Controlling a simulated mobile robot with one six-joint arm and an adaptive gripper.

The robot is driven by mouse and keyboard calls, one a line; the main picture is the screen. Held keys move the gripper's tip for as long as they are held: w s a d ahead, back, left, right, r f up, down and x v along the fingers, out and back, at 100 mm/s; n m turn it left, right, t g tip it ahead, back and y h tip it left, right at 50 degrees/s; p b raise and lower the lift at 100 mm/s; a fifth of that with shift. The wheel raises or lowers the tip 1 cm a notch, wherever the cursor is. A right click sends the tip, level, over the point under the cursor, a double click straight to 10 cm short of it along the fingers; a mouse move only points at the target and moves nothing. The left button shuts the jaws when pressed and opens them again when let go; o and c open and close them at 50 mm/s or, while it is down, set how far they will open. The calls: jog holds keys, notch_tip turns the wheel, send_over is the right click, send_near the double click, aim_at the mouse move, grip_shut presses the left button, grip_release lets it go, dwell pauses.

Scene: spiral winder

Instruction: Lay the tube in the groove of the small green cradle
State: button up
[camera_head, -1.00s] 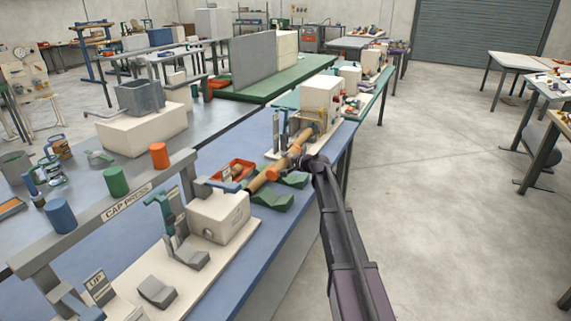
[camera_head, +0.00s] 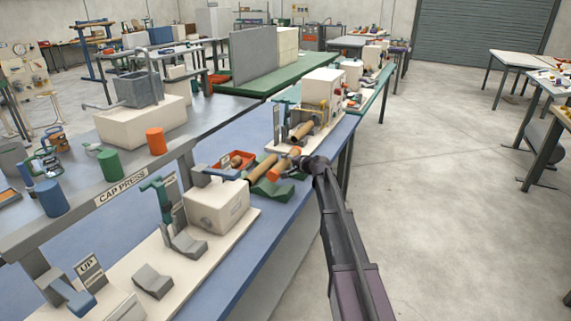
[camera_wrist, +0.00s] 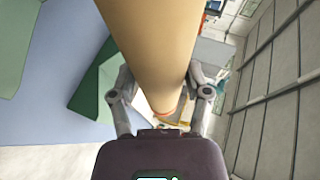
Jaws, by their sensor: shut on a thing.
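My gripper (camera_head: 308,164) is shut on a tan tube with an orange end (camera_head: 284,164), at the right edge of the blue bench. In the wrist view the tube (camera_wrist: 155,45) runs from the top edge down between my two fingers (camera_wrist: 160,95). A green cradle (camera_head: 272,192) stands on the bench just below the tube. In the wrist view a dark green cradle (camera_wrist: 94,75) is left of the tube and partly hidden by it; a lighter green piece (camera_wrist: 20,45) is further left. I cannot tell whether the tube touches a cradle.
Another tan tube (camera_head: 261,168) is left of mine, near a red-orange tray (camera_head: 238,160). A third tube (camera_head: 301,132) is at the white machine (camera_head: 322,92) behind. A white block (camera_head: 218,205) on the cap press stands left. Open floor lies right of the bench.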

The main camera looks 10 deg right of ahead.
jog(key=shift+f+b, duration=2.05)
jog(key=shift+f, duration=0.3)
jog(key=o, duration=1.2)
jog(key=shift+r, duration=0.15)
notch_tip(320, 180, up, 7)
jog(key=p, duration=0.7)
